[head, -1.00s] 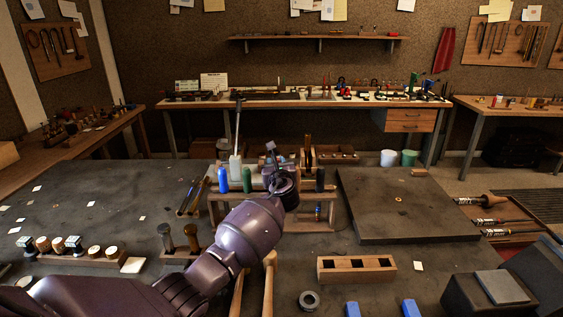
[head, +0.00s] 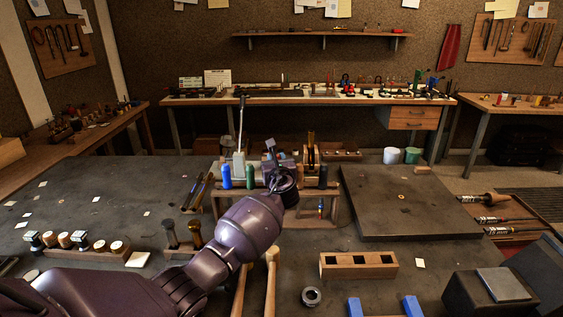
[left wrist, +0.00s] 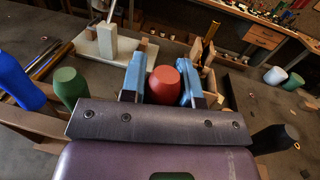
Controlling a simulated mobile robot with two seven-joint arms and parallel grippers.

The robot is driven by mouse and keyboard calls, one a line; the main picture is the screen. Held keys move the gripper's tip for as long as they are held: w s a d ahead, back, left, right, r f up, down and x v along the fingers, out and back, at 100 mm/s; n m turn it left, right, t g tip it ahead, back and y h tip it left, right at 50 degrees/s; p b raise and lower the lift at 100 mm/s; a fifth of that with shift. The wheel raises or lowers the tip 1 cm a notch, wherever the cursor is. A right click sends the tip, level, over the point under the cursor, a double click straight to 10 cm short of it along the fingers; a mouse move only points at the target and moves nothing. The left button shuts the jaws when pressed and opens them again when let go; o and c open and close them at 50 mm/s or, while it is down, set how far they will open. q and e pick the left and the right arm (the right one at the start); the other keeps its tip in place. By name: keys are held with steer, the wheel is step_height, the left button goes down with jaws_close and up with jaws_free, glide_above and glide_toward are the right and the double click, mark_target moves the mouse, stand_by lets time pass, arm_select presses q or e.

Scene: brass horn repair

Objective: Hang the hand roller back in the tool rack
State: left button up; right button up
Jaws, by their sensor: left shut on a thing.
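My left gripper (head: 276,152) is over the wooden tool rack (head: 222,193) on the bench. In the left wrist view its blue fingers are shut on a red handle (left wrist: 163,84), which I take to be the hand roller. The handle stands between the rack's green handle (left wrist: 69,87) and black handle (left wrist: 276,138). The roller's lower part is hidden, so I cannot tell if it touches the rack. My right gripper (head: 382,306) shows at the bottom edge as two blue fingers, apart and empty.
A blue handle (head: 226,176) stands at the rack's left end. A white block with a rod (head: 239,160) is behind it. A dark slab (head: 405,205) lies right of the rack. A wooden block with square holes (head: 358,265) and a metal ring (head: 311,297) are in front.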

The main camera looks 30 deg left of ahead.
arm_select(q)
steer(key=shift+s+a+f, duration=0.4)
steer(key=shift+a+f, duration=0.2)
steer(key=shift+a, duration=0.25)
arm_select(e)
steer(key=shift+r, duration=0.1)
arm_select(q)
steer(key=shift+s+a+p, duration=0.2)
steer(key=shift+a+p, duration=0.2)
arm_select(e)
steer(key=shift+s+a+r, duration=0.1)
steer(key=shift+a+r, duration=0.05)
steer(key=shift+r, duration=0.15)
arm_select(q)
steer(key=shift+d, duration=0.15)
arm_select(e)
steer(key=shift+a+r, duration=0.15)
arm_select(q)
steer(key=shift+w+d+r, duration=0.1)
steer(key=shift+w+d, duration=0.15)
steer(key=shift+d, duration=0.05)
arm_select(e)
steer(key=shift+s+a, duration=0.1)
stand_by(0.9)
arm_select(q)
steer(key=shift+w+d, duration=0.15)
steer(key=shift+w, duration=0.05)
arm_select(e)
steer(key=shift+a+r, duration=0.1)
steer(key=shift+a, duration=0.05)
